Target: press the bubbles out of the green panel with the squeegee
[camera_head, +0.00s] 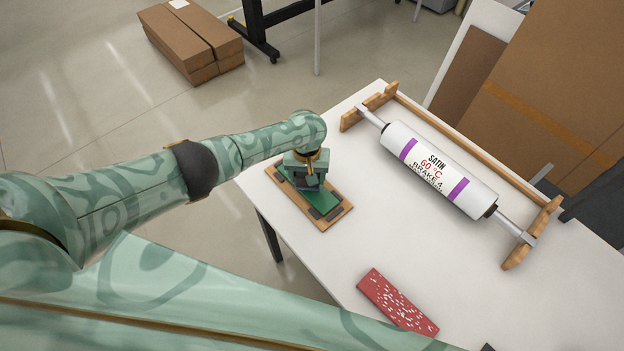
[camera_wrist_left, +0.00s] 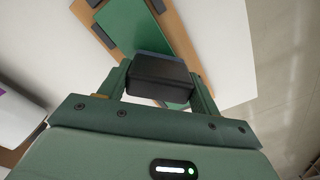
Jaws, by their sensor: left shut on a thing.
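The green panel (camera_head: 322,201) lies on a wooden board (camera_head: 332,217) near the left edge of the white table, with dark clips along the board's edge. The panel also shows in the left wrist view (camera_wrist_left: 133,27). My left gripper (camera_head: 306,178) is over the panel, hiding part of it. It is shut on a dark block, which looks like the squeegee (camera_wrist_left: 160,72), held across the panel. I cannot tell whether the squeegee's edge touches the panel. Bubbles cannot be made out. My right gripper is not in view.
A labelled white roll (camera_head: 430,166) sits in a wooden stand on the table (camera_head: 352,252), right of the board. A red speckled slab (camera_head: 397,303) lies at the front. Cardboard boxes (camera_head: 190,42) stand on the floor behind. The table between board and roll is clear.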

